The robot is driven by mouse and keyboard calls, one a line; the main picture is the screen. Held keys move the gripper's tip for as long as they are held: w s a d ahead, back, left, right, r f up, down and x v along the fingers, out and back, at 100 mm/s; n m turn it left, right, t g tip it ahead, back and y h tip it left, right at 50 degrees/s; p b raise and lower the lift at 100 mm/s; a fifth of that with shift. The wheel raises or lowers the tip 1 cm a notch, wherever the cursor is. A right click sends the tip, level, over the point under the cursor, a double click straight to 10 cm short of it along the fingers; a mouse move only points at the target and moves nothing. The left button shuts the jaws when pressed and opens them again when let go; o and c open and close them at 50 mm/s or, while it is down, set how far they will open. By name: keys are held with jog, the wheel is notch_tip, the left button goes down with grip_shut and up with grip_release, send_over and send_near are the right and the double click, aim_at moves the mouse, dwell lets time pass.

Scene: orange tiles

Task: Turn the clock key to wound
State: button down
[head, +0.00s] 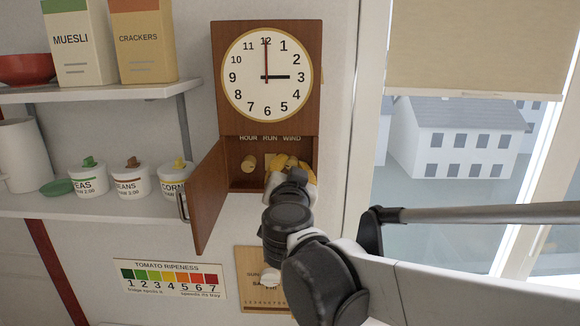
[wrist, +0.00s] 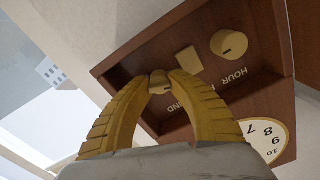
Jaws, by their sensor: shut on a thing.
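The brown wall clock (head: 219,60) has its small lower compartment (head: 238,182) open, under the labels HOUR, RUN and WIND. A round knob (head: 249,162) sits under HOUR; it also shows in the wrist view (wrist: 230,44). In the head view my gripper (head: 290,172) hides most of that key. The key's turned position cannot be read.
The compartment door (head: 208,200) hangs open to the left, close to my gripper. Shelves (head: 110,206) with jars and boxes stand at the left. A window (head: 455,140) with a blind is at the right. A tomato ripeness chart (head: 170,279) hangs below.

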jog(key=shift+r, duration=0.1)
jog(key=c, duration=1.2)
grip_release()
